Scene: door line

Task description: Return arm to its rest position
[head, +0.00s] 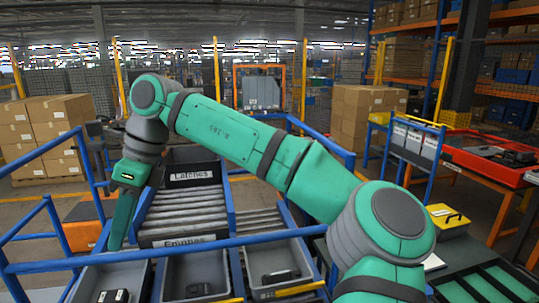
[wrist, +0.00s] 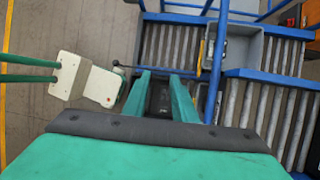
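My arm (head: 225,130) is green and grey and reaches out across the roller rack, bent at the elbow. My gripper (head: 117,245) points down at the left, above a grey bin (head: 82,284) that holds a dark part. In the wrist view the two green fingers of my gripper (wrist: 160,76) stand apart. A dark shape (wrist: 160,100) shows between them, seemingly below, and I see nothing clearly gripped.
Blue rails (head: 200,242) of the rack run close to my gripper. Sloped rollers (head: 185,208) carry labels "Latches" and "Empties". More grey bins (head: 222,262) stand in front. A yellow case (head: 447,212) and a red tray (head: 485,150) are at right. Cartons (head: 60,115) are stacked left.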

